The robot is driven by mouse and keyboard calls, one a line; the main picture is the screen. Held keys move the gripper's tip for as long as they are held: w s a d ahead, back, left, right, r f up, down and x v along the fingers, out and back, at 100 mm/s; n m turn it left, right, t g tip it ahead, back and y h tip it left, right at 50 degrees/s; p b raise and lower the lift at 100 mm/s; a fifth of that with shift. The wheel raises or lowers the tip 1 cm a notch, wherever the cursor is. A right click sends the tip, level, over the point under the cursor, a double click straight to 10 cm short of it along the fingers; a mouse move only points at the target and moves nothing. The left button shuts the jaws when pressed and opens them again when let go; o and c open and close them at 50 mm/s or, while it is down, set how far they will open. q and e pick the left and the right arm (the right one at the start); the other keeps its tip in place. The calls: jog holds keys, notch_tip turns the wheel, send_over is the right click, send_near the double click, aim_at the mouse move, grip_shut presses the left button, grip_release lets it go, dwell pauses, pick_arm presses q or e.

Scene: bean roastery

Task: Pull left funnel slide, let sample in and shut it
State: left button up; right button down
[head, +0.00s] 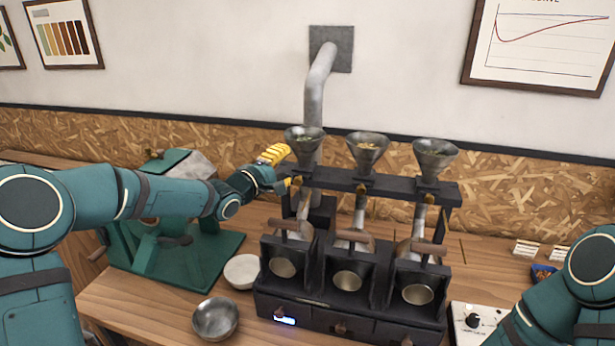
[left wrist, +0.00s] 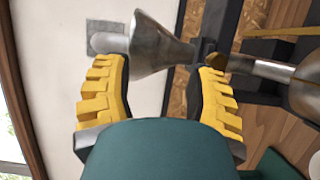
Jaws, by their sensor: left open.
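The left metal funnel (head: 304,143) sits on the dark rack of a three-barrel sample roaster, with greenish beans in its mouth. A small brass slide knob (head: 298,181) shows below it. My left gripper (head: 281,169) is open and empty at the left side of this funnel, one yellow finger higher than the other. In the left wrist view, the funnel (left wrist: 158,45) lies beyond and between the spread fingers of the gripper (left wrist: 162,70). The brass knob (left wrist: 214,62) is close to the right fingertip there; I cannot tell whether they touch. My right gripper is out of view.
A middle funnel (head: 367,150) and a right funnel (head: 435,158) stand on the same rack (head: 375,189). A metal bowl (head: 215,318) and a white bowl (head: 242,271) are on the wooden counter left of the roaster. A green machine (head: 165,255) stands behind my left arm.

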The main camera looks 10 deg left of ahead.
aim_at(296, 183)
pick_arm(q)
notch_tip(296, 183, down, 8)
jog(key=x, duration=0.7)
jog(key=shift+r, duration=0.4)
grip_shut()
